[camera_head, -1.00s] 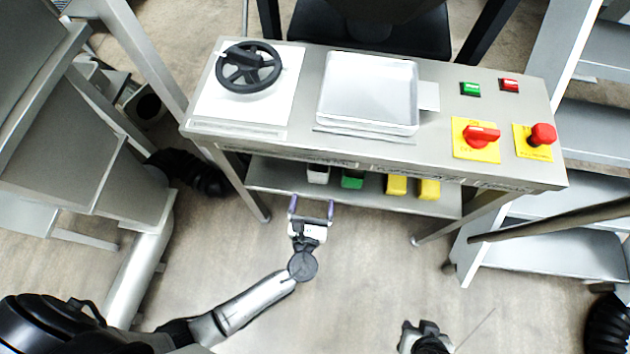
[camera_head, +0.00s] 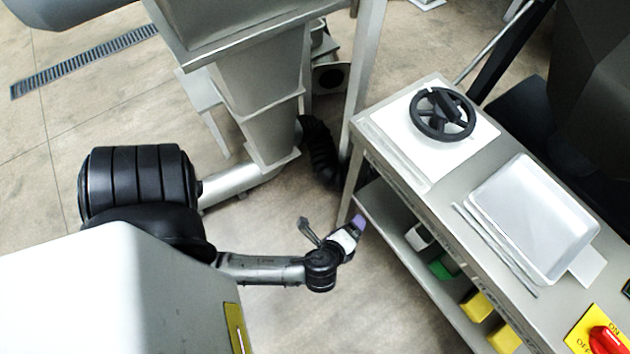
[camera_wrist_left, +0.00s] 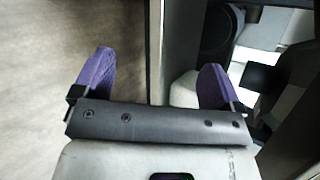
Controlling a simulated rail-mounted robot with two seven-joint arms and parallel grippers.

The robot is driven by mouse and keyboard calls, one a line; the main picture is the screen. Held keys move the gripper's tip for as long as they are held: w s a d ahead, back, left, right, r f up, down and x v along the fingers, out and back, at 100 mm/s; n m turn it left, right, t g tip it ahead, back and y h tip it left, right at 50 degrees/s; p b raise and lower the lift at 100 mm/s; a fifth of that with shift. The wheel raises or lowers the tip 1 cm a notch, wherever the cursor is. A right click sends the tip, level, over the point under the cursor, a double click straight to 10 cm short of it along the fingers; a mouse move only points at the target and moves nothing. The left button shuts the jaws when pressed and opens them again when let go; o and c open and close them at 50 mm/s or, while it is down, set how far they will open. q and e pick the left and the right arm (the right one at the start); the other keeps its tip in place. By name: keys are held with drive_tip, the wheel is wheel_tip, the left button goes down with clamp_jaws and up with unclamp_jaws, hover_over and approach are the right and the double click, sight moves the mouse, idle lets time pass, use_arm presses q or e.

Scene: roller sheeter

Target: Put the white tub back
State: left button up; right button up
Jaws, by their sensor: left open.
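The white tub (camera_head: 420,236) stands on the lower shelf (camera_head: 385,212) under the machine's worktop, at the far end of a row of coloured tubs. My left gripper (camera_head: 350,232) is near the shelf's far end, short of the white tub. In the left wrist view its two purple fingers (camera_wrist_left: 157,62) are wide apart with nothing gripped. A pale rounded block (camera_wrist_left: 184,90) shows beside the right finger; it may be the white tub, partly hidden. My right gripper is out of view.
A green tub (camera_head: 444,266) and yellow tubs (camera_head: 476,304) share the shelf. Above, the worktop carries a black handwheel (camera_head: 442,114), a pale tray (camera_head: 535,218) and a red switch (camera_head: 606,340). A table leg (camera_head: 350,190) is close to my left gripper. Open floor lies in front.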

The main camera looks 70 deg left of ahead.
use_arm(q)
drive_tip(key=s+d+r+n+g+h, duration=0.1)
drive_tip(key=s+r+n+g+h, duration=0.3)
drive_tip(key=s+n+h, duration=0.3)
drive_tip(key=s+n+g, duration=0.1)
drive_tip(key=s+n, duration=0.2)
drive_tip(key=n, duration=0.2)
drive_tip(key=shift+n+h, duration=0.3)
drive_tip(key=shift+d+r, duration=0.1)
wheel_tip(320, 180, up, 61)
drive_tip(key=p, duration=6)
drive_tip(key=shift+p, duration=0.4)
drive_tip(key=shift+f, duration=0.2)
drive_tip(key=shift+c, duration=0.3)
